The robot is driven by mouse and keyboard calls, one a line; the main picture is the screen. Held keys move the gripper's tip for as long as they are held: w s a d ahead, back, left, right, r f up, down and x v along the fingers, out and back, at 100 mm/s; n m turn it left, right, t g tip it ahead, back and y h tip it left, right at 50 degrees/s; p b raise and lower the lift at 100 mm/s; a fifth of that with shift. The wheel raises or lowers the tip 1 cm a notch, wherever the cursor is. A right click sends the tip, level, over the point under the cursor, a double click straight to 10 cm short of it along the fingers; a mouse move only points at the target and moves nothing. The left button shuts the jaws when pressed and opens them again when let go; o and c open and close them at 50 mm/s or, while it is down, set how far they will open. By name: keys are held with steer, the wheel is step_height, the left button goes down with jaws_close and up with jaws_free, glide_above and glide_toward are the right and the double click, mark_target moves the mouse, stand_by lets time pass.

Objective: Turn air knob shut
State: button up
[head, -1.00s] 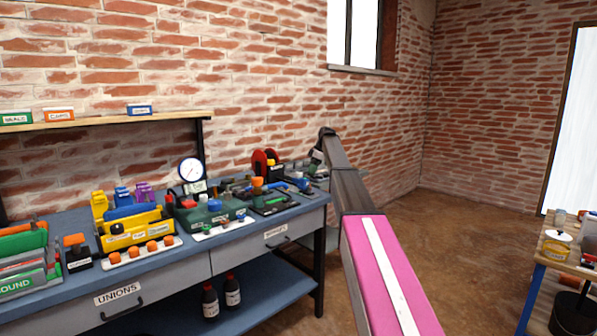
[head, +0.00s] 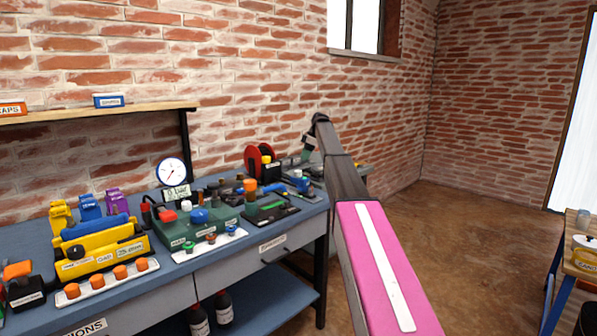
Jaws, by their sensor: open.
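A green test block (head: 180,241) with a round white pressure gauge (head: 171,171) stands on the bench. A blue knob (head: 199,216) and a red knob (head: 168,216) sit on its top. A small sign stands below the gauge, too small to read surely. I cannot tell which knob is the air knob, nor how far any is turned. My gripper (head: 302,158) is at the end of my arm, over the far right end of the bench, well to the right of the green block and apart from it. It is small and partly hidden, with nothing visible in it.
A yellow block (head: 100,258) and a white tray of orange caps (head: 110,284) stand to the left. A white strip with small knobs (head: 215,246) lies before the green block. A red reel (head: 254,160) and tools crowd the right end. A side table (head: 583,262) stands far right; the floor between is clear.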

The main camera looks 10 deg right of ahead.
mark_target(299, 171)
steer(key=x, duration=0.9)
steer(key=shift+f, duration=0.15)
steer(key=c, duration=0.9)
